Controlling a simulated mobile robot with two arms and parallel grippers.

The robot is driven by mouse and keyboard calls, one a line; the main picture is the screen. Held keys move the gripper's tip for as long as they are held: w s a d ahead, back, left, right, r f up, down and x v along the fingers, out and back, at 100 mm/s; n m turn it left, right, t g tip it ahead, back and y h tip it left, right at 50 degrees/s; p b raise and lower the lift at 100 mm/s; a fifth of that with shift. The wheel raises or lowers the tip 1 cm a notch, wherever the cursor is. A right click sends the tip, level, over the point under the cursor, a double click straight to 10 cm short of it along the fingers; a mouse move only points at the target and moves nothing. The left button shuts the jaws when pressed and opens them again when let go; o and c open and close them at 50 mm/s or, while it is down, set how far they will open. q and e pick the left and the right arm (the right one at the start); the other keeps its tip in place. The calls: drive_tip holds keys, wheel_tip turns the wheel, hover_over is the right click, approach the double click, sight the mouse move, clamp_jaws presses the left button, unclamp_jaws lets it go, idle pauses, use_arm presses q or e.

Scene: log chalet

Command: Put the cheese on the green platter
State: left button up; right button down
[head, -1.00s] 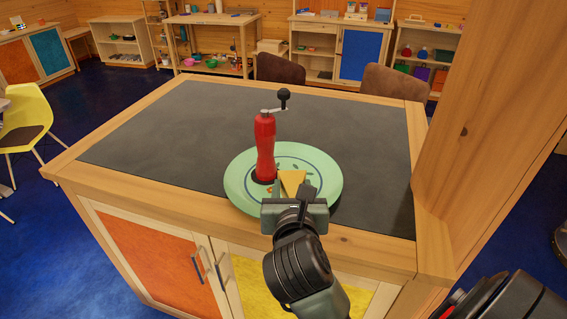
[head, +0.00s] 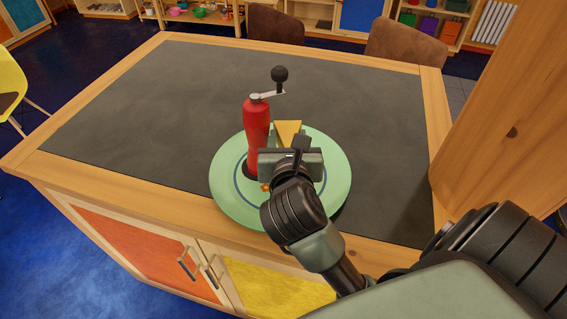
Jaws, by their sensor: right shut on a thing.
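The cheese (head: 288,131) is a yellow wedge, seen just beyond my right gripper (head: 287,143) in the head view. My right gripper is shut on it and hides its near part. The green platter (head: 328,196) is a round plate with a blue ring, lying on the dark counter top near its front edge. The cheese is over the platter; I cannot tell whether it touches it. A red mill (head: 257,130) with a crank and black knob stands upright on the platter, just left of the cheese. My left gripper is not in view.
The counter (head: 150,108) is clear at the left and back. A thick wooden post (head: 500,130) rises at its right edge. Two brown chairs (head: 408,45) stand behind it. A small orange bit (head: 265,186) shows on the platter by the mill.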

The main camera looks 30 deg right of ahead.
wheel_tip(320, 180, down, 8)
drive_tip(key=shift+s+r+p, duration=0.1)
drive_tip(key=shift+p, duration=0.2)
drive_tip(key=c, duration=1)
unclamp_jaws()
drive_tip(key=shift+f, duration=0.2)
drive_tip(key=shift+o, duration=0.2)
